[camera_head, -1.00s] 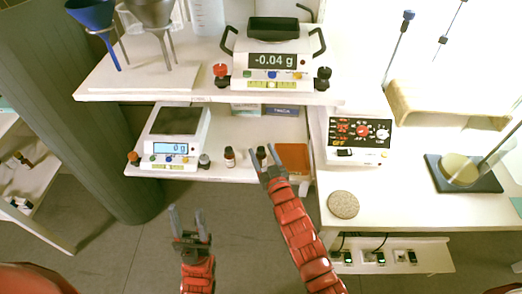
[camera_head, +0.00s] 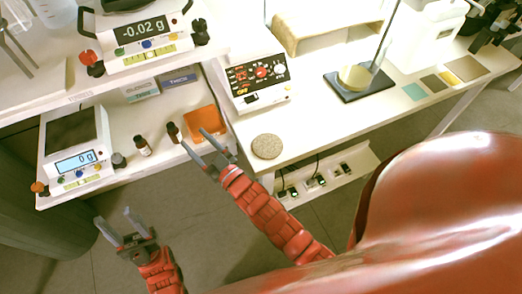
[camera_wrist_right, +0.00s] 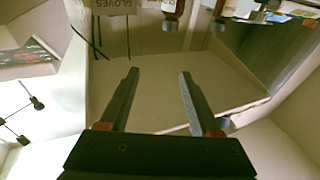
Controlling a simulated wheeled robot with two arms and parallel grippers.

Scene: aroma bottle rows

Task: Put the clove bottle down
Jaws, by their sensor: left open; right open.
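Two small brown bottles with dark caps and pale labels stand upright on the lower shelf, a left bottle (camera_head: 142,146) and a right bottle (camera_head: 174,133). Their labels are too small to read, so I cannot tell which one is clove. My right gripper (camera_head: 195,140) is open and empty, its fingertips just short of the right bottle and apart from it. In the right wrist view the open jaws (camera_wrist_right: 158,73) hold nothing, and bottles (camera_wrist_right: 171,9) show at the top edge. My left gripper (camera_head: 112,216) is open and empty, in front of the shelf over the floor.
A scale (camera_head: 75,145) reading 0 g stands left of the bottles. An orange item (camera_head: 206,122) lies to their right, and small boxes (camera_head: 140,90) stand behind. A balance (camera_head: 145,38) is on the upper shelf. A cork disc (camera_head: 266,146) lies on the right table.

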